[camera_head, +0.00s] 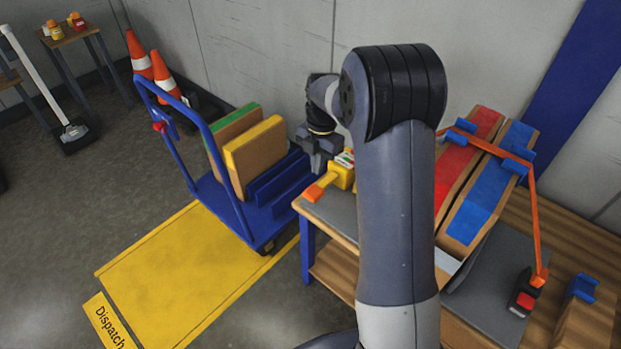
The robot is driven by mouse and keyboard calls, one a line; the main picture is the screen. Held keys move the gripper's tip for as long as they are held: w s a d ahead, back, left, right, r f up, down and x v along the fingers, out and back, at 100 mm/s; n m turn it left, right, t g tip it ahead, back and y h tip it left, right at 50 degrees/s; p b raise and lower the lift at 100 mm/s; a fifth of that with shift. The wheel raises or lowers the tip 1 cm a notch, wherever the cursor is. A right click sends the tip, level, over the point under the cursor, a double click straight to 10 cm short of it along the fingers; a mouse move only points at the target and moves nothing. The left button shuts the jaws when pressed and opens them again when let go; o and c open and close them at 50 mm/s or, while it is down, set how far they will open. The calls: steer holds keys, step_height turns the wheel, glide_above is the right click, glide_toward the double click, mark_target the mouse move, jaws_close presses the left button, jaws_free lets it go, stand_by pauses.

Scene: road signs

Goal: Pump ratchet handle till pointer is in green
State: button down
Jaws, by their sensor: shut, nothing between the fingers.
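A yellow ratchet body (341,176) sits on the left end of the workbench, partly hidden behind my arm. Its orange handle (318,188) sticks out to the left and down. A small patch with red, white and green (345,157) shows on top of it; I cannot make out a pointer. My gripper (319,168) is shut and empty, just above the handle and left of the yellow body. I cannot tell whether it touches the handle.
Red and blue panels (490,190) lean on the bench under an orange strap (536,215), which runs down to a black and red buckle (524,298). A blue trolley (222,195) with boards stands left, beside a yellow floor mat (180,280). Traffic cones (165,75) stand behind.

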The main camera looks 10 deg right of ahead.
mark_target(314, 191)
steer(key=shift+w+f+n, duration=0.2)
steer(key=shift+w+n, duration=0.1)
steer(key=shift+w, duration=0.3)
steer(key=f+b, duration=0.6)
steer(key=f, duration=0.1)
steer(key=shift+s+a, duration=0.25)
